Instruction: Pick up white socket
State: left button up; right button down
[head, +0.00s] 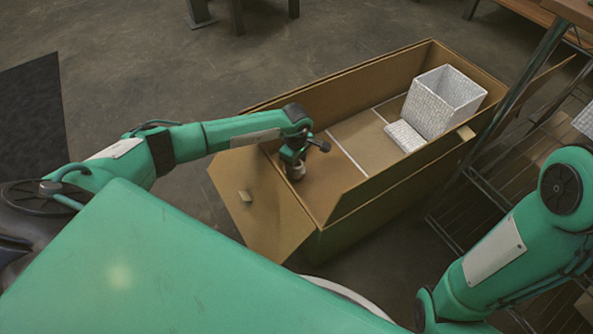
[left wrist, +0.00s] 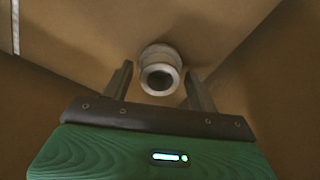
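The white socket (left wrist: 161,57) is a short pale cylinder with a dark round opening, seen in the left wrist view against the brown cardboard. In the head view it shows as a small pale piece (head: 297,174) under my left gripper (head: 294,162), inside the near left end of the box. In the left wrist view my left gripper (left wrist: 158,77) is open. Its two fingers stand on either side of the socket, with a gap visible on each side. I cannot tell how far the socket is beyond the fingertips. My right arm is at the right, its gripper out of view.
The long open cardboard box (head: 342,78) has walls around the socket and a flap (head: 262,205) folded out at the near left. A white woven basket (head: 440,103) and a flat white woven piece (head: 405,136) are at its far right end. A wire shelf (head: 487,182) stands right.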

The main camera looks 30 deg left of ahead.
pick_arm(q)
jog(key=c, duration=0.9)
